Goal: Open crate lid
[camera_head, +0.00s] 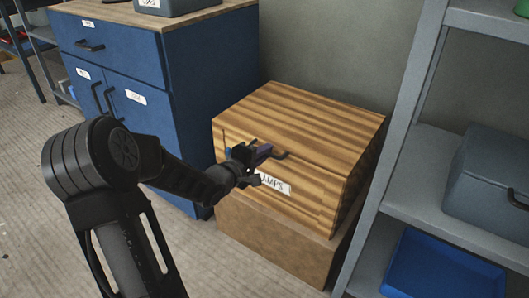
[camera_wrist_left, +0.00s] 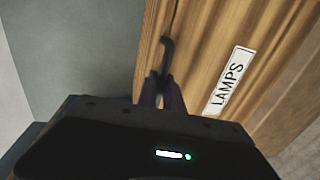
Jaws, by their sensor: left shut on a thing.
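The wooden crate (camera_head: 232,160) stands on a brown box against the wall, its striped lid (camera_head: 305,115) on top and lying flat. A white label reading "LAMPS" (camera_wrist_left: 229,81) is on its front; in the head view part of the label (camera_head: 276,184) is hidden by my gripper. A dark handle (camera_head: 283,155) sticks out from the front near the lid's edge. My left gripper (camera_head: 268,154) is at the crate's front, its fingers shut on the handle. The wrist view shows the handle (camera_wrist_left: 166,52) between the fingertips. My right gripper is not in view.
A blue cabinet (camera_head: 215,75) with a wooden top stands left of the crate. A grey shelf rack (camera_head: 397,130) stands close on the right, with a grey case (camera_head: 490,185) and a blue tray (camera_head: 440,270). Open floor (camera_head: 30,170) lies at the left.

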